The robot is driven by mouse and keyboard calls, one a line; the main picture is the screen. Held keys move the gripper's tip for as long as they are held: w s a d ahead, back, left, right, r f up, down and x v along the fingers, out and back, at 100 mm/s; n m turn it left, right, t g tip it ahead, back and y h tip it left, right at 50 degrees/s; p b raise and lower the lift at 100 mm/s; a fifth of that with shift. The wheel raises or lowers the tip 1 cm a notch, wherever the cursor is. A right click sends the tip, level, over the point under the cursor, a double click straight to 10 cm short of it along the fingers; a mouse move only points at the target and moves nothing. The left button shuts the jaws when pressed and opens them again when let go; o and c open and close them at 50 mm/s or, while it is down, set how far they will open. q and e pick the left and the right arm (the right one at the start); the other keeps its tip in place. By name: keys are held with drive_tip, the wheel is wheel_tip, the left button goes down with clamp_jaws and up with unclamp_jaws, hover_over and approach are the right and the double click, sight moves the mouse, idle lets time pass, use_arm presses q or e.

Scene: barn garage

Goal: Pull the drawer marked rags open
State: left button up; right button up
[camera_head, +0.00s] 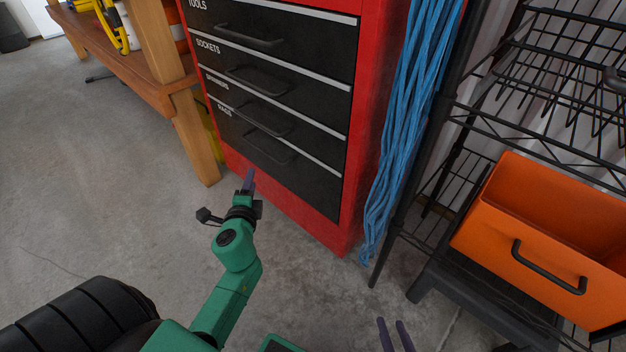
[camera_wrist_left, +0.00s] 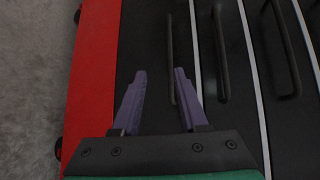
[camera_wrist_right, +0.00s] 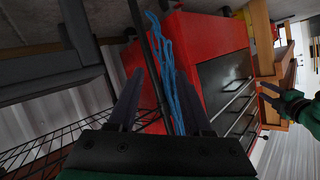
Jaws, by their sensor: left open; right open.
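The drawer marked rags (camera_head: 235,135) is the lowest black drawer of the red cabinet and looks shut. Its dark bar handle (camera_head: 272,150) shows in the head view and as the leftmost handle in the left wrist view (camera_wrist_left: 169,45). My left gripper (camera_head: 249,178) is open, its purple fingers pointing at the cabinet just below that handle in the head view. In the left wrist view (camera_wrist_left: 158,72) the handle lies between the fingers, nearer the right one; I cannot tell the depth gap. My right gripper (camera_head: 395,322) is open and empty, low at the right.
The red cabinet (camera_head: 340,238) has more drawers above. Blue cords (camera_head: 400,130) hang at its right side. A black wire rack (camera_head: 540,75) and an orange bin (camera_head: 540,235) stand at the right. A wooden bench (camera_head: 150,90) is at the left. Concrete floor (camera_head: 100,190) is clear before it.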

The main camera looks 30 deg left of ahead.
sight(259, 150)
use_arm(q)
drive_tip(key=b+x, duration=0.1)
drive_tip(key=x, duration=0.3)
drive_tip(key=r+b+x, duration=0.1)
drive_tip(key=x, duration=0.4)
drive_tip(key=r+b+x, duration=0.1)
drive_tip(key=x, duration=0.4)
drive_tip(key=shift+w+f, duration=0.1)
drive_tip(key=shift+w, duration=0.3)
clamp_jaws()
use_arm(e)
drive_tip(key=w+d+r+t+y, duration=0.1)
drive_tip(key=w+r+t, duration=0.4)
drive_tip(key=r, duration=0.9)
drive_tip(key=w+d+r+n+t+y, duration=0.1)
drive_tip(key=w+r+t, duration=0.4)
drive_tip(key=r, duration=1)
drive_tip(key=w, duration=0.3)
drive_tip(key=shift+w+d, duration=0.15)
drive_tip(key=shift+d, duration=0.15)
